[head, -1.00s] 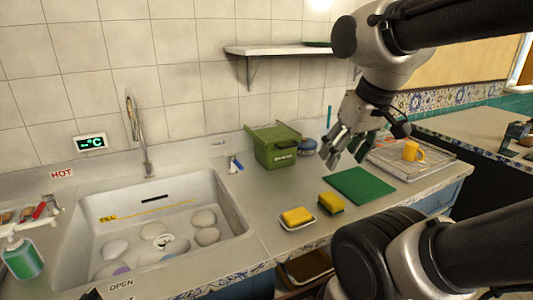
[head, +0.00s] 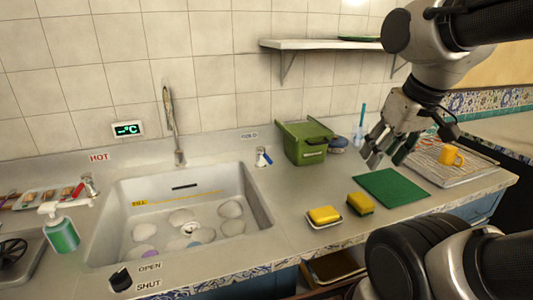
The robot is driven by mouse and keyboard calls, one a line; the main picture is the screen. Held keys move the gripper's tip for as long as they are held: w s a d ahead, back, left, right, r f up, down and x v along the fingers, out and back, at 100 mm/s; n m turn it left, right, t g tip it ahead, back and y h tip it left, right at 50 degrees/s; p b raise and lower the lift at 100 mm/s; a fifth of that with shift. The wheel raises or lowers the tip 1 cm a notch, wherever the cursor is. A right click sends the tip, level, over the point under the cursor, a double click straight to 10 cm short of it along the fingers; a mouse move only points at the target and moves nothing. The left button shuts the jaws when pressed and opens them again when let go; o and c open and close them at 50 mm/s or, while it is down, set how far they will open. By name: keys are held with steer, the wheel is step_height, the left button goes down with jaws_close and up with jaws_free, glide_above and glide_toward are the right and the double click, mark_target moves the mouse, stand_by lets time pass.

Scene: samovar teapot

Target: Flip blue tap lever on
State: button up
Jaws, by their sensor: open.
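The blue tap lever (head: 265,155) is a small blue and white handle on the counter behind the sink's right corner, under a COLD label (head: 249,135). The tall curved spout (head: 172,120) stands behind the sink (head: 255,203). My gripper (head: 382,155) is open and empty, above the counter to the right of the lever and well apart from it. It hangs near the green mat, with its fingers pointing down and left.
A green bin (head: 304,143) stands between the lever and my gripper. A yellow sponge on a dish (head: 338,222), another sponge (head: 361,204), a green mat (head: 392,187) and a rack with a yellow mug (head: 451,156) lie right. A shelf (head: 320,45) hangs above. A soap bottle (head: 61,231) stands left.

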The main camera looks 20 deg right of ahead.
steer(key=shift+w+a+f, duration=0.1)
steer(key=shift+a+f, duration=0.1)
steer(key=c, duration=0.3)
steer(key=w+a+f+g+y, duration=0.1)
steer(key=w+a+f+y, duration=0.1)
steer(key=w+a+f+g+y, duration=0.2)
steer(key=w+a+y, duration=0.1)
steer(key=shift+w+a+f+m, duration=0.15)
steer(key=shift+a+f+m, duration=0.1)
steer(key=shift+f+m, duration=0.1)
jaws_close()
steer(key=w+f+m+t+y, duration=0.1)
steer(key=w+f+t+y, duration=0.2)
steer(key=w, duration=0.5)
steer(key=w+f+m+y, duration=0.2)
steer(key=w+f+y, duration=0.15)
steer(key=w, duration=0.35)
steer(key=w+d+f+m+t, duration=0.3)
steer(key=w+d+f+t, duration=0.2)
steer(key=w, duration=0.4)
steer(key=d+t+y, duration=0.1)
steer(key=d, duration=0.1)
steer(key=shift+w+d+t, duration=0.15)
steer(key=shift+d+t, duration=0.15)
